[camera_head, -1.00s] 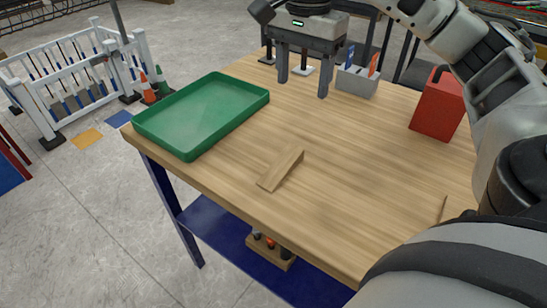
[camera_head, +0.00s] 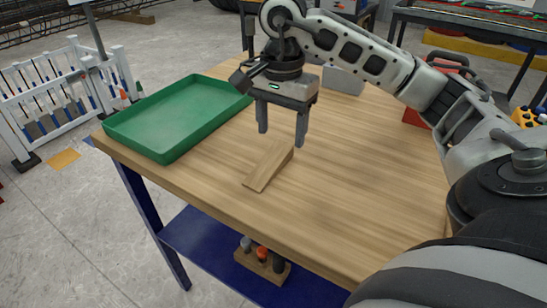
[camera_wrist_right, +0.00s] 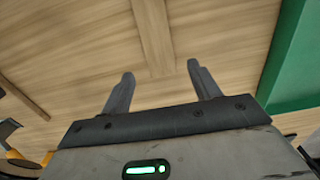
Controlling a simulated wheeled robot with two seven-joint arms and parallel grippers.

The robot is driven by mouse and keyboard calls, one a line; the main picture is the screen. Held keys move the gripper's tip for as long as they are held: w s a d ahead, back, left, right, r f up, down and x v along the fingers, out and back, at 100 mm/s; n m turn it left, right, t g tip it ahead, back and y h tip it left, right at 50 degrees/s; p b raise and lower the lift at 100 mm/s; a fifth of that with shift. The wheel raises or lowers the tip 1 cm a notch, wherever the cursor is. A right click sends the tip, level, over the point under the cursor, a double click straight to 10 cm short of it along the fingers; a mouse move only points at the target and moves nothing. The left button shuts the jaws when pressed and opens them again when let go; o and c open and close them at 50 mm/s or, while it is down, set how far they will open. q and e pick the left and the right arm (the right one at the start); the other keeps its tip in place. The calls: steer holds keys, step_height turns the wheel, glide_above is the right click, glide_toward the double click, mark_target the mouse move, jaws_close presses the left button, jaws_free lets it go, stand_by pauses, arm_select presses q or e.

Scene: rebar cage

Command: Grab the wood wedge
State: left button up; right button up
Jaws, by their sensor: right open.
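The wood wedge (camera_head: 268,166) lies on the wooden table (camera_head: 345,215) near its front edge, its colour close to the tabletop's. My right gripper (camera_head: 282,138) is open and empty, fingers pointing down, above and just behind the wedge. In the right wrist view the wedge (camera_wrist_right: 154,38) shows at the top, ahead of the gap between the two fingers (camera_wrist_right: 160,82). The fingers do not touch it. My left gripper is not in view.
A green tray (camera_head: 180,155) stands at the table's left end, left of the wedge. A grey holder (camera_head: 343,80) and a red container (camera_head: 415,117) stand behind, partly hidden by my right arm. The tabletop right of the wedge is clear.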

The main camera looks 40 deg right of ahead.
mark_target(280, 148)
step_height(280, 148, down, 4)
steer(key=shift+w+f, duration=0.1)
steer(key=shift+f, duration=0.15)
steer(key=c, duration=1.1)
steer(key=shift+r, duration=0.1)
